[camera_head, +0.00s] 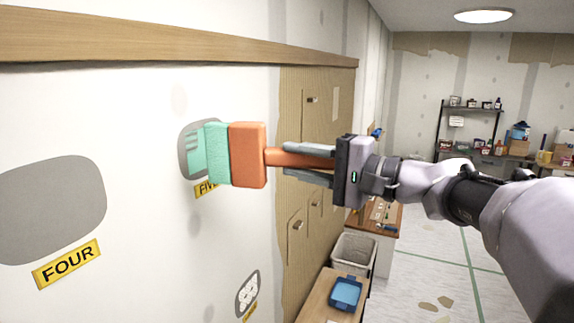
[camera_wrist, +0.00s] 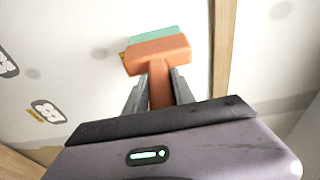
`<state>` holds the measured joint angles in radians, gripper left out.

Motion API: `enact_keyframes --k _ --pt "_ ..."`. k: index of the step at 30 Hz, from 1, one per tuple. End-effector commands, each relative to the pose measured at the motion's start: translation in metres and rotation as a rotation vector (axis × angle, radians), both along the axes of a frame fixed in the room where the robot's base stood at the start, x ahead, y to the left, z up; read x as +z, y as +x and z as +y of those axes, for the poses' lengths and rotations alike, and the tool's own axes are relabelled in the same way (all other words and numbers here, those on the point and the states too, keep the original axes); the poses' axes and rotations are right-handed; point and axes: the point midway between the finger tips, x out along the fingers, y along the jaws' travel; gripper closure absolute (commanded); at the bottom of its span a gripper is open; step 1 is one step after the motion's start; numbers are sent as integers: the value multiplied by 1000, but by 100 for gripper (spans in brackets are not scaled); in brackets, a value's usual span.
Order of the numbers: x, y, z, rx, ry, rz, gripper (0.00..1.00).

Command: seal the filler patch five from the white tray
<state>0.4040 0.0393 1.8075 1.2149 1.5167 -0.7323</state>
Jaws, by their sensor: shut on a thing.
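My gripper (camera_head: 305,164) is shut on the orange handle of a wide brush (camera_head: 248,155) with mint-green bristles. The brush is level and its bristles point at the wall, in front of patch five (camera_head: 186,153). Patch five is a grey rounded patch, partly covered by the bristles; streaks of mint green show on it. Its yellow label (camera_head: 205,190) is half hidden by the brush. In the wrist view the brush (camera_wrist: 158,54) hides the patch. I cannot tell whether the bristles touch the wall. I do not see a white tray.
Grey patch four (camera_head: 52,208) with its label (camera_head: 67,263) is at the left. A patterned white patch (camera_head: 247,293) is lower on the wall. A blue tray (camera_head: 345,293) lies on a wooden bench (camera_head: 318,300), beside a pale bin (camera_head: 353,256). A wooden rail runs above.

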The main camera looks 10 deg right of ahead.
Motion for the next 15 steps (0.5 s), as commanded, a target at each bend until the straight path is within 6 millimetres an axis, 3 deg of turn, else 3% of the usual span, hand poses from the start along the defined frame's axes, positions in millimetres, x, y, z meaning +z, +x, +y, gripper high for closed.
enact_keyframes --k 4,15 --pt "-3 0 2 2 1 -2 100" --pt "-1 30 47 2 1 0 100"
